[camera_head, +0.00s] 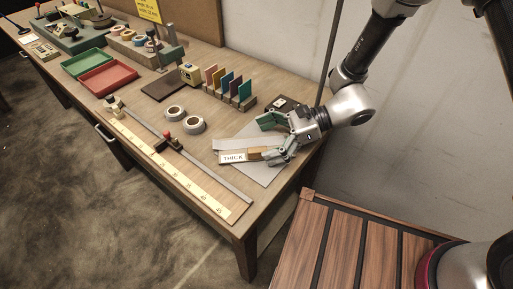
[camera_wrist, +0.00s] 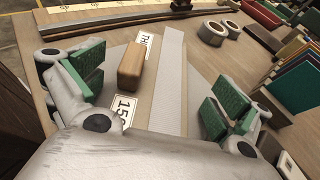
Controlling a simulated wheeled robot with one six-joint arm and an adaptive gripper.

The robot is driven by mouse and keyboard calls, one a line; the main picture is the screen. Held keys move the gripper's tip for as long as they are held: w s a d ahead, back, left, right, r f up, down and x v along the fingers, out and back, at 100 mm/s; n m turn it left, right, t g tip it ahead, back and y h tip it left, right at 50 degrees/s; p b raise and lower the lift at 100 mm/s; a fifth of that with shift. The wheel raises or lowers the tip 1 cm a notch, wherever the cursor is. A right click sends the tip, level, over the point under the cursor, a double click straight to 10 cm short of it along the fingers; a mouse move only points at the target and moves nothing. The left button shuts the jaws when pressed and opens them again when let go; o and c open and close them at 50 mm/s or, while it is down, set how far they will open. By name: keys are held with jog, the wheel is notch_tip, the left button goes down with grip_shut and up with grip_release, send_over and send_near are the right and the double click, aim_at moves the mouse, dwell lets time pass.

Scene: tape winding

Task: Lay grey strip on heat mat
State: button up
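A flat grey strip (camera_head: 232,144) lies on a light grey sheet (camera_head: 262,172) at the near right end of the bench. In the wrist view the strip (camera_wrist: 163,62) runs away from me between my fingers. My gripper (camera_head: 272,139) is open, its green-padded fingers spread on either side of the strip, holding nothing; it also shows in the wrist view (camera_wrist: 155,88). A wooden block (camera_wrist: 132,66) stands beside the strip, left of it in the wrist view. A dark brown flat mat (camera_head: 165,88) lies farther along the bench; I cannot tell whether it or the grey sheet is the heat mat.
Two tape rolls (camera_head: 194,125), upright coloured panels (camera_head: 243,90), a long ruler (camera_head: 170,160) with a rail, and red (camera_head: 108,78) and green trays stand along the bench.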

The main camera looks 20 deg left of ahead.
jog(key=c, duration=1.2)
jog(key=shift+o, duration=0.2)
